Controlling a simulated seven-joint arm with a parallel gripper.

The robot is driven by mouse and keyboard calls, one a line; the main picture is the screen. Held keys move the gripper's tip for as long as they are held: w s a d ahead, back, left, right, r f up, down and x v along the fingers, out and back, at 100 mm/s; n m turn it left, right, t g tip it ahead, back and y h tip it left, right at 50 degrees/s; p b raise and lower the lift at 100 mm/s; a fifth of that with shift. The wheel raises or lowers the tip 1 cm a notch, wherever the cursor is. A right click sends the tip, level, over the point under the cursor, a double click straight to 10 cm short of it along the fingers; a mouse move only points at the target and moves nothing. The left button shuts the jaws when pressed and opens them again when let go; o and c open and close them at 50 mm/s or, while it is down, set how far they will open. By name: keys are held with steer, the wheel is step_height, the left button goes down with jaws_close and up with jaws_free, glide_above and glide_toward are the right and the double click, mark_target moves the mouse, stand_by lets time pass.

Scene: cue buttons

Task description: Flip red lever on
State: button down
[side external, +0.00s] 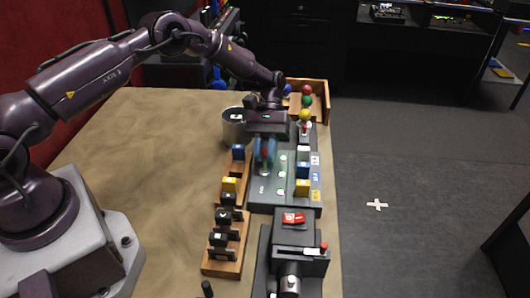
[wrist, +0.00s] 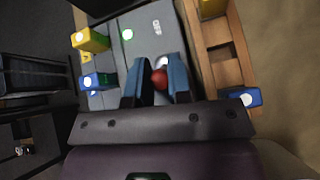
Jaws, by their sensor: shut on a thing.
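The red lever's round knob (wrist: 159,78) shows between the two blue fingers of my gripper (wrist: 156,70) in the wrist view. The red knob also shows in the side external view (side external: 264,153), between the fingertips. My gripper (side external: 264,160) points down over the left part of the grey panel (side external: 270,200) and is shut on the lever. The lever's shaft and base are mostly hidden by the fingers, so its tilt is unclear.
Blue and yellow blocks (side external: 302,187) stand along the panel's right side. Wooden racks (side external: 225,255) with blocks lie to its left. A metal pot (side external: 234,126) and a wooden tray of balls (side external: 322,95) are behind. A red button (side external: 293,218) sits in front.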

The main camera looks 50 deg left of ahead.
steer(key=shift+a+g+h, duration=0.1)
steer(key=shift+g+h, duration=0.2)
stand_by(0.4)
steer(key=c, duration=1.1)
jaws_free()
steer(key=shift+o, duration=0.2)
steer(key=shift+w, duration=0.1)
steer(key=shift+v, duration=2.3)
step_height(320, 180, up, 7)
steer(key=shift+w+a, duration=0.1)
steer(key=shift+a, duration=0.05)
